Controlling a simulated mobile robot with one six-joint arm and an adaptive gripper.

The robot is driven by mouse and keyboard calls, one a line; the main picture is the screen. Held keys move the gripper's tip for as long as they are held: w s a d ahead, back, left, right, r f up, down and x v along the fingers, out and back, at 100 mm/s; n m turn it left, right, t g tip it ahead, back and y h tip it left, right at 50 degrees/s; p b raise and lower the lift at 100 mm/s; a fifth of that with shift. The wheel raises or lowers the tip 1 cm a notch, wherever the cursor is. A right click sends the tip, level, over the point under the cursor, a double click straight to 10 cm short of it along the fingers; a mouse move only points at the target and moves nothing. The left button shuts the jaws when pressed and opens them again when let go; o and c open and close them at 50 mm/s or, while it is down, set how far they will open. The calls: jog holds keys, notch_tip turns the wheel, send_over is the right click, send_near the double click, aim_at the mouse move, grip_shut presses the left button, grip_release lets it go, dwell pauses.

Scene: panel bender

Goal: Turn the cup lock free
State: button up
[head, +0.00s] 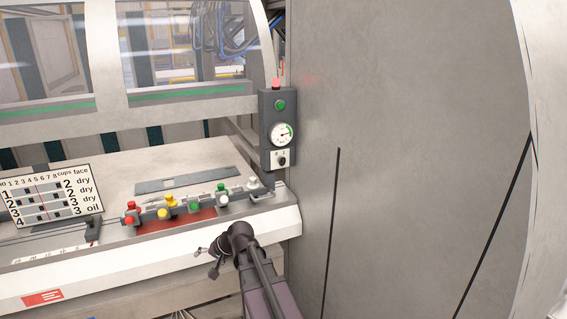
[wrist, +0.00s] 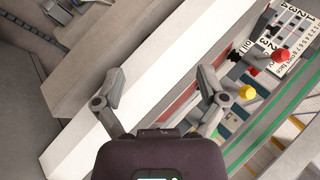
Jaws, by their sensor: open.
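My gripper (head: 207,262) is open and empty in front of the machine's pale front ledge in the head view. Its two spread fingers also show in the wrist view (wrist: 160,88), over the white ledge edge, with nothing between them. A row of coloured knobs stands on the ledge: red (head: 130,220), yellow (head: 164,213), green (head: 221,188) and white (head: 253,183). The wrist view shows the red knob (wrist: 280,57) and yellow knob (wrist: 247,92) right of the fingers. A dark lever (head: 93,231) sits left of the knobs. I cannot tell which part is the cup lock.
A placard (head: 45,195) with numbers and cup settings stands at the left. A dark control box (head: 279,130) with red and green buttons, gauge and black switch hangs at the right. A large grey panel (head: 400,150) fills the right side. Open space lies before the ledge.

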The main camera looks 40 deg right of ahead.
jog(key=w+d+r+m+t, duration=0.4)
jog(key=w+d+r+m, duration=0.1)
jog(key=d, duration=0.6)
jog(key=m+t+h+p, duration=0.1)
jog(key=m+t+h, duration=0.65)
jog(key=m, duration=0.65)
send_near(284, 162)
jog(key=s+g+h, duration=0.1)
jog(key=s+h, duration=0.1)
jog(key=shift+s+a+f, duration=0.1)
jog(key=shift+s+a, duration=0.1)
jog(key=shift+a, duration=0.35)
jog(key=shift+w, duration=0.15)
jog(key=x, duration=1.3)
jog(key=shift+w, duration=0.3)
jog(key=shift+c, duration=0.2)
jog(key=shift+d, duration=0.1)
jog(key=c, duration=1.1)
